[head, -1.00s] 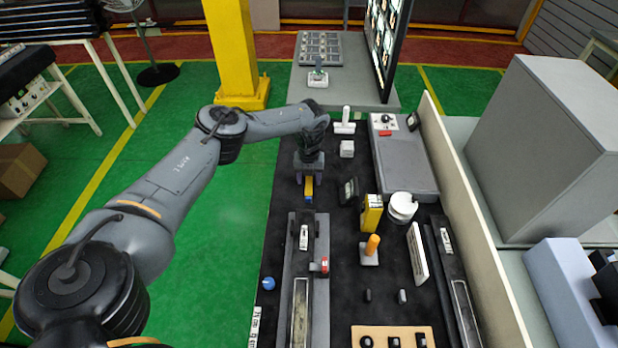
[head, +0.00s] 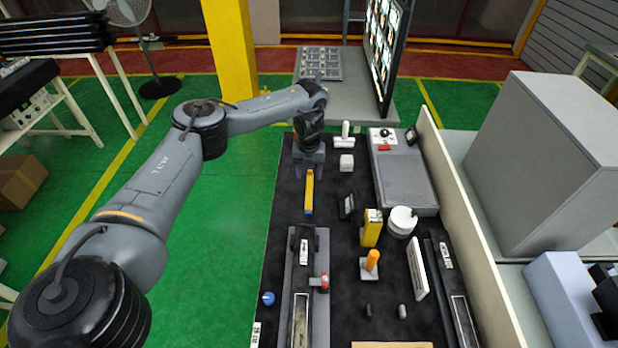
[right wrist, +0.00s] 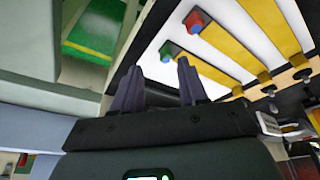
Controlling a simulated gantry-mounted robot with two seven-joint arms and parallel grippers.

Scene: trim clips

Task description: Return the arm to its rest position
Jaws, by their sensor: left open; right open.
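My left gripper (head: 308,158) is at the far end of the black mat (head: 335,225) in the head view, pointing down with its jaws open. A yellow bar-shaped tool with a dark blue end (head: 309,190) lies on the mat just on the near side of this gripper. I see nothing held, though the fingertips are small and dark. My right gripper (right wrist: 157,82) shows only in the right wrist view, its two dark fingers apart and nothing between them.
A grey rail fixture (head: 318,285) with a red part stands on the mat's near side. An orange-handled tool (head: 371,260), a yellow box (head: 371,228) and a white roll (head: 402,221) stand to its right. A monitor (head: 386,45) rises at the back.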

